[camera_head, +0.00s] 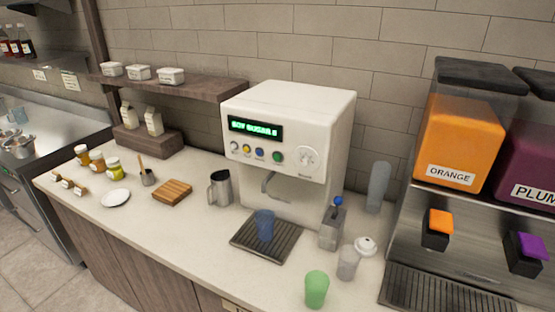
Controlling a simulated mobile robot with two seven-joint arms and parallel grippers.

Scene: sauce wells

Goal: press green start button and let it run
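The white dispensing machine (288,150) stands on the counter against the tiled wall, its dark display (255,131) lit with green text. The green button (277,157) is on its front panel, right of a row of small coloured buttons and left of a round white dial (308,159). A blue cup (264,224) stands upright on the dark drip tray (250,242) below the spout (268,184). What is in the cup cannot be told. Neither of my grippers is in view.
A metal pitcher (220,188) stands left of the machine. A grey box with a blue-knobbed lever (333,226), a clear cup (348,263) and a green cup (316,289) stand at its right. Orange (460,140) and plum (530,165) dispensers fill the right side.

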